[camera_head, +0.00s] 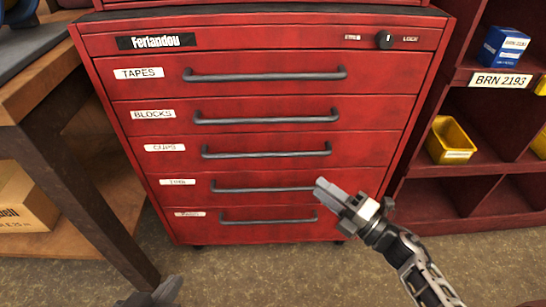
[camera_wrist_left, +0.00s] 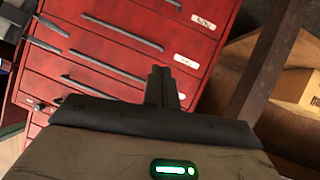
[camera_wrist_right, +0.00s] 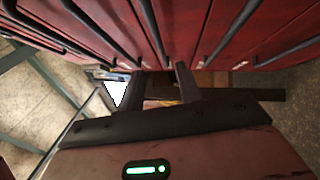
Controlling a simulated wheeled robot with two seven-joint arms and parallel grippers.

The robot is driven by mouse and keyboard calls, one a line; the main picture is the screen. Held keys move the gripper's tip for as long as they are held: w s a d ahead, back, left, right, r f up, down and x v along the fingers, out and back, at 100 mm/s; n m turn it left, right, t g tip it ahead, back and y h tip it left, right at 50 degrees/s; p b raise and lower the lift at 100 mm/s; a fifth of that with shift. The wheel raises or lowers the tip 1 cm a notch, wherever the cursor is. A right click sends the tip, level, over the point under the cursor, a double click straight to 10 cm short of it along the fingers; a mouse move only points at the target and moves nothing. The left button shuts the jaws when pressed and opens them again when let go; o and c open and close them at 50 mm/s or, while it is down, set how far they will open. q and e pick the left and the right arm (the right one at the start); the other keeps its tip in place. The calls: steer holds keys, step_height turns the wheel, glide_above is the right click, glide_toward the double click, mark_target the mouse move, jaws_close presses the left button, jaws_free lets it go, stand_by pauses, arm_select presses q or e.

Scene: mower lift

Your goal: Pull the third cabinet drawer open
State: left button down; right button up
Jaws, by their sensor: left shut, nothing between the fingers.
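The red cabinet (camera_head: 262,35) stands ahead with several labelled drawers, all looking flush with its front. The third drawer (camera_head: 365,150), below BLOCKS, has a grey bar handle (camera_head: 268,153). My right gripper (camera_head: 322,188) is in front of the fourth drawer, by the right end of its handle and below the third handle. Its fingers are apart and empty in the right wrist view (camera_wrist_right: 162,80). My left gripper (camera_head: 168,289) is low at the bottom edge, in front of the cabinet. Its fingers are closed together in the left wrist view (camera_wrist_left: 162,85), touching no handle.
A wooden workbench (camera_head: 60,85) with a dark leg stands close on the left, a cardboard box (camera_head: 25,205) on its lower shelf. A red shelf unit with a yellow bin (camera_head: 450,140) and a blue box (camera_head: 503,47) stands on the right. Floor before the cabinet is clear.

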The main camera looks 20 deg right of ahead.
mark_target(276, 153)
steer(key=b+x, duration=0.1)
steer(key=x, duration=1.3)
steer(key=shift+w+a+r, duration=0.15)
steer(key=shift+w+a, duration=0.05)
steer(key=shift+w, duration=0.15)
steer(key=shift+s, duration=0.1)
jaws_close()
